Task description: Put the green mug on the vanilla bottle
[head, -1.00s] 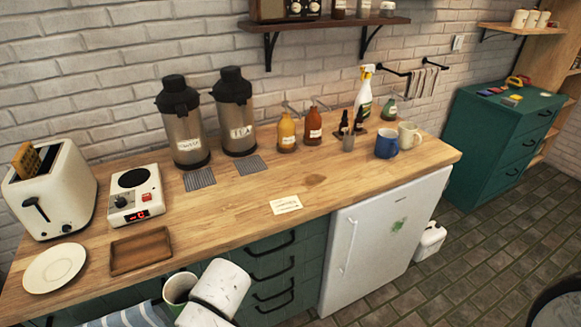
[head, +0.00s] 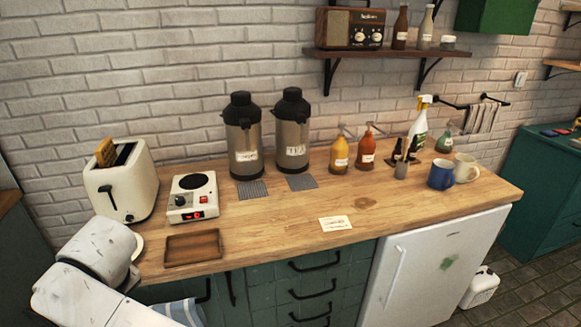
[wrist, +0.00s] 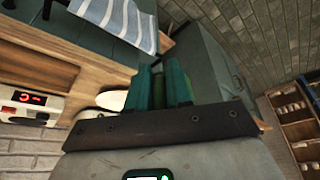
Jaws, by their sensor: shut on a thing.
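My gripper (wrist: 160,76) shows in the wrist view with its two teal fingers close together. A lighter green thing, likely the green mug (wrist: 158,94), is held between them; little of it shows. In the head view my arm is at the lower left and hides the gripper and mug. A yellow pump bottle (head: 339,156) and an orange-red pump bottle (head: 366,150) stand upright at the back of the counter. Small dark bottles (head: 400,168) stand to their right. The labels are too small to read, so I cannot tell which is vanilla.
A toaster (head: 122,183), a hot plate (head: 193,198) and a wooden tray (head: 193,247) stand on the left. Two dispensers (head: 243,138) stand behind. A blue mug (head: 440,175) is at right.

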